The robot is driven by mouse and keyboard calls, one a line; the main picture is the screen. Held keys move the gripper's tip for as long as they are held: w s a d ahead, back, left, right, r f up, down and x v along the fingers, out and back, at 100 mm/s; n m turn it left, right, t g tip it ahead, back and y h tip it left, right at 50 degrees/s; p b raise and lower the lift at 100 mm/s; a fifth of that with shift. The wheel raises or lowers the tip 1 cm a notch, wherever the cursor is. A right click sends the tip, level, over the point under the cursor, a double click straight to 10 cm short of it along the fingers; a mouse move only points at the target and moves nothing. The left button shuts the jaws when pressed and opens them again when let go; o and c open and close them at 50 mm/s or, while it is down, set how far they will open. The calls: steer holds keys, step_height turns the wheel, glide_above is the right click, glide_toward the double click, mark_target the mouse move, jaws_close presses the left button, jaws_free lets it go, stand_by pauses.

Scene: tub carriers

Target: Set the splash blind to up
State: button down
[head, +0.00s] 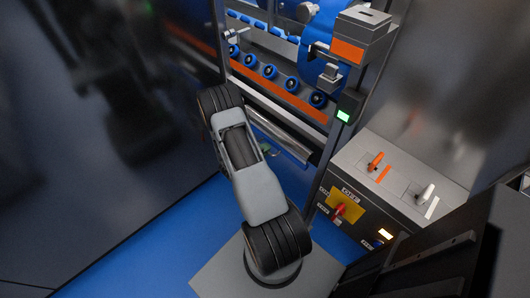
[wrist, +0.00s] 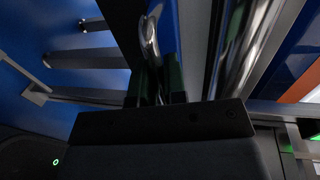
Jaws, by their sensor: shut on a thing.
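My gripper (wrist: 155,97) shows in the wrist view with its two dark fingers close together, shut on a shiny metal loop handle (wrist: 150,38). A polished metal bar (wrist: 221,50) runs beside it on the right. A long silver bar (head: 283,138) crosses the machine front there, below the orange strip (head: 281,96). I take this bar and the loop for parts of the splash blind, but I cannot tell how high the blind stands.
Blue rollers (head: 269,71) line the machine opening above the orange strip. A control box (head: 391,185) with an orange lever, a white lever and a red knob on a yellow plate stands at right. A green-lit unit (head: 346,108) sits on the post. Blue floor (head: 130,255) is clear at left.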

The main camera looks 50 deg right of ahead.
steer(key=shift+r+p, duration=0.75)
steer(key=shift+r, duration=0.85)
steer(key=shift+w+r, duration=0.1)
steer(key=c, duration=1.2)
jaws_free()
steer(key=shift+a, duration=0.1)
steer(key=v, duration=1.3)
steer(key=shift+a, duration=0.3)
steer(key=shift+m, duration=0.3)
